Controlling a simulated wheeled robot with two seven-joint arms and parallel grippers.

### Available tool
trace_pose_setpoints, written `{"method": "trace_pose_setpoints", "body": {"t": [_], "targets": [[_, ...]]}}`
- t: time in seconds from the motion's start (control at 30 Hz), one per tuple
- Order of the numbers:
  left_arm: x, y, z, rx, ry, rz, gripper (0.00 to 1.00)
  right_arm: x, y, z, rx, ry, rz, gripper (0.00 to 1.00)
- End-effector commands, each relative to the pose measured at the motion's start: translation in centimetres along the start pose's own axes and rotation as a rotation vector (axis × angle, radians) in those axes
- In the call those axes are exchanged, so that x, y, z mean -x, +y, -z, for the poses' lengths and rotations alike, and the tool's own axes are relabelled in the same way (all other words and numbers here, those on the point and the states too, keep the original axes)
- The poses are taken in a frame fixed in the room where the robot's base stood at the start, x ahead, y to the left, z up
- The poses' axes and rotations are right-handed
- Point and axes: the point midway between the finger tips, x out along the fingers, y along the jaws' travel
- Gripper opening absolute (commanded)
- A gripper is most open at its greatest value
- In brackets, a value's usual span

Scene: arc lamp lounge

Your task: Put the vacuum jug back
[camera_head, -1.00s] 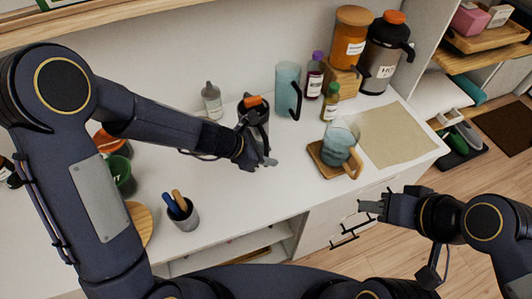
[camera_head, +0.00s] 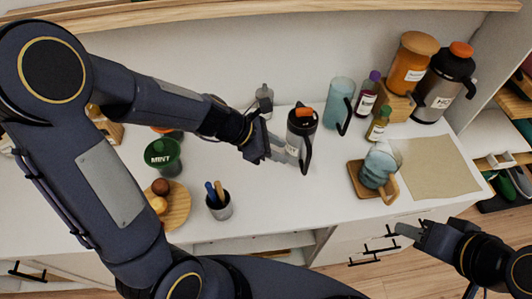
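A dark vacuum jug (camera_head: 297,122) with an orange top, a black handle and a pale label stands upright on the white counter, near its middle. My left gripper (camera_head: 280,150) is just left of this jug, with its fingers pointing at the jug's lower body. The fingers look apart with nothing between them; whether they touch the jug is hard to tell. A larger dark jug (camera_head: 437,93) with an orange cap and a partly readable "HO" label stands at the counter's back right. My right gripper (camera_head: 400,236) is low at the right, in front of the counter, away from both jugs.
A blue pitcher (camera_head: 338,103), small bottles (camera_head: 367,98) and an orange canister (camera_head: 408,65) stand along the back. A beige mat (camera_head: 440,168) is bare. A utensil cup (camera_head: 219,207) and green mint tub (camera_head: 163,158) are left.

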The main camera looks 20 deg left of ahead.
Motion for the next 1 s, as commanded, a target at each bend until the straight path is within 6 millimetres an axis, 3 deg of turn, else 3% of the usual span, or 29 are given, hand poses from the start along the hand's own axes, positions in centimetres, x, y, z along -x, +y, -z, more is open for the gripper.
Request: {"method": "trace_pose_setpoints", "body": {"t": [0.17, 0.27, 0.43, 0.6, 0.8, 1.0], "targets": [[0.5, -0.1, -0.1, -0.027, -0.003, -0.002, 0.35, 0.0, 0.0, 0.0, 0.0, 0.0, 0.0, 0.36], [2.5, -0.7, -0.7, -0.162, -0.018, -0.012, 0.35, 0.0, 0.0, 0.0, 0.0, 0.0, 0.0, 0.36], [8.9, -3.9, -1.0, -0.683, -0.004, -0.051, 0.35, 0.0, 0.0, 0.0, 0.0, 0.0, 0.0, 0.36], [14.3, -8.1, 1.3, -1.281, 0.139, -0.07, 0.35, 0.0, 0.0, 0.0, 0.0, 0.0, 0.0, 0.36], [17.6, -11.2, 4.9, -1.75, 0.373, -0.009, 0.35, 0.0, 0.0, 0.0, 0.0, 0.0, 0.0, 0.36], [18.6, -12.0, 6.5, -1.907, 0.48, 0.047, 0.35, 0.0, 0.0, 0.0, 0.0, 0.0, 0.0, 0.36]]}}
